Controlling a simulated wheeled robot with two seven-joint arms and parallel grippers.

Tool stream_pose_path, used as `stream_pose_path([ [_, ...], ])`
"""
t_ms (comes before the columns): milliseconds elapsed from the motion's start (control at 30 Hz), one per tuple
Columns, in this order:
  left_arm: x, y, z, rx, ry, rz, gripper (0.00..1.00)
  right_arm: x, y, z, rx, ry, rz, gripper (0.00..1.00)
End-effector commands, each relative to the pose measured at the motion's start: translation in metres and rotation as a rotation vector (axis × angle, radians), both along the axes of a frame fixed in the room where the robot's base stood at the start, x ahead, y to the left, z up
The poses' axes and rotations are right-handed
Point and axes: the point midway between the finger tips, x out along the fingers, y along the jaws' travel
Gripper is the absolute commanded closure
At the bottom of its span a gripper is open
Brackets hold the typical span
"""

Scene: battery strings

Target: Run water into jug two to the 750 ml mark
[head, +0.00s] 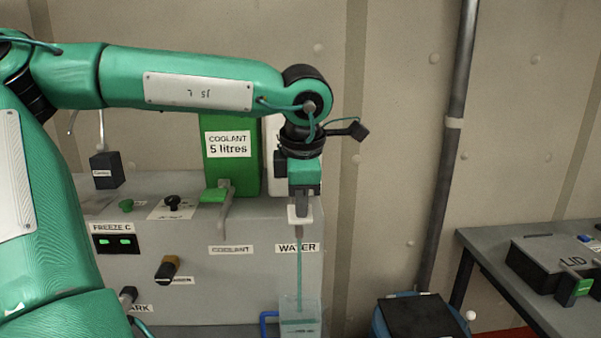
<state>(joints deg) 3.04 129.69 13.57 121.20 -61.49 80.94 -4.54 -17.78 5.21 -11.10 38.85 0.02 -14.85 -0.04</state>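A clear jug (300,315) with a blue handle (266,322) stands under the water tap at the bottom edge of the head view, its base near the edge. A thin stream (299,262) falls from the tap into it. Its marks and number are too small to read, and the level is unclear. My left gripper (300,212) points down at the water tap, just above the WATER label (297,248), and hides most of the tap. Whether its fingers are closed on the tap cannot be told. My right gripper is not in view.
A green coolant tank (231,160) with its own grey tap (227,208) stands left of the water tap. The grey cabinet front (210,285) carries switches and knobs. A blue bin (380,322) with a black top is at lower right. A table (490,240) with a lidded black box (545,262) stands right.

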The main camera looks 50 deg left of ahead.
Motion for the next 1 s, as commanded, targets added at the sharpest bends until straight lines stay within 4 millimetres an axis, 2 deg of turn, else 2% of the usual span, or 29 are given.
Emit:
stream_pose_path([
  [33,-0.002,0.000,-0.005,-0.003,0.013,0.000,1.00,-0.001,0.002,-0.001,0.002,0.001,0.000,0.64],
  [367,-0.002,0.000,-0.007,-0.003,0.015,0.000,1.00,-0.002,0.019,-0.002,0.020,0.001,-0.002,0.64],
  [1000,-0.002,0.000,-0.008,-0.004,0.019,0.001,1.00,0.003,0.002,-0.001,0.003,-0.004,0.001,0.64],
])
